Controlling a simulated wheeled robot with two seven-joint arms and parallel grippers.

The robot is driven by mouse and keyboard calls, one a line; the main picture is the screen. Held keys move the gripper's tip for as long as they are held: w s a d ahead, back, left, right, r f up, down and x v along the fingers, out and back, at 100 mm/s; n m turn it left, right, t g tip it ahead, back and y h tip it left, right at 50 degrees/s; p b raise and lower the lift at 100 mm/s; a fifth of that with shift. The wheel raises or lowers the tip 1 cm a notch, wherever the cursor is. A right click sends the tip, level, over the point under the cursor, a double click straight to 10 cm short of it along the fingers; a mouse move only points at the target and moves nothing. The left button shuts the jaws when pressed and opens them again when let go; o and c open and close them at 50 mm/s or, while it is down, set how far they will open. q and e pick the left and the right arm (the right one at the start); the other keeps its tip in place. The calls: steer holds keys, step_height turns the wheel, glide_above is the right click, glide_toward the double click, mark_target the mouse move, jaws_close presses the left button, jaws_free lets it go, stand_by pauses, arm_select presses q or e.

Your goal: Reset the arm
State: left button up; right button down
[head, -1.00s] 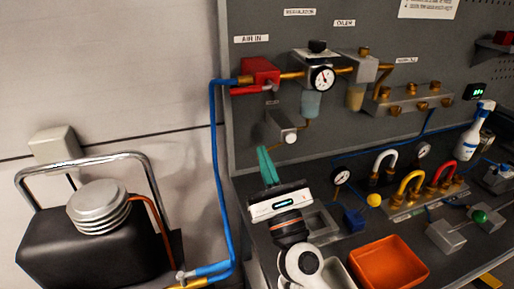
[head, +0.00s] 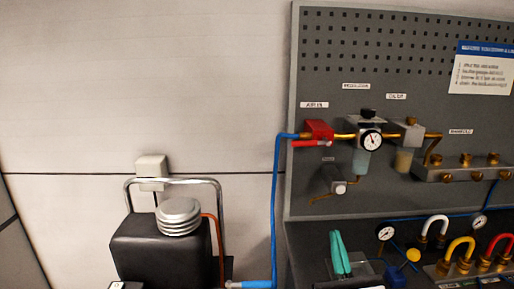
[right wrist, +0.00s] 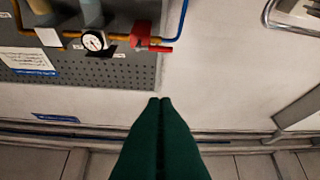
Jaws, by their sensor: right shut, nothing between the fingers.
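My right gripper (head: 338,240) shows at the bottom of the head view, pointing up. Its two teal fingers are together with nothing between them. It is in front of the bench, below the small grey-white valve (head: 340,187) on the board. In the right wrist view the closed fingers (right wrist: 160,100) point at the bare wall beside the board, and no object touches their tips. Most of the right arm is below the head view's edge. My left gripper is not in view.
The pegboard (head: 400,90) carries a red valve (head: 318,132), a gauge (head: 370,140) and a manifold (head: 465,172). A blue hose (head: 276,210) runs down beside it. A black compressor (head: 160,250) stands at left. Several coloured hose loops (head: 460,248) crowd the bench at right.

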steer(key=s+a+f+n+g+y, duration=0.4)
steer(key=f+n+g, duration=0.3)
steer(key=n, duration=0.6)
steer(key=s+a+f+n+g+y, duration=0.3)
steer(key=s+f+n+g, duration=0.15)
steer(key=f+n, duration=0.7)
steer(key=s+d+f+n+g+h, duration=1)
steer(key=s+d+f+n, duration=0.1)
steer(key=s+d+f, duration=0.35)
step_height(320, 180, down, 26)
steer(key=s+a, duration=0.1)
steer(key=s, duration=0.1)
steer(key=s+d+f+g, duration=0.2)
steer(key=s+f, duration=1.3)
steer(key=s, duration=0.1)
steer(key=shift+d, duration=0.3)
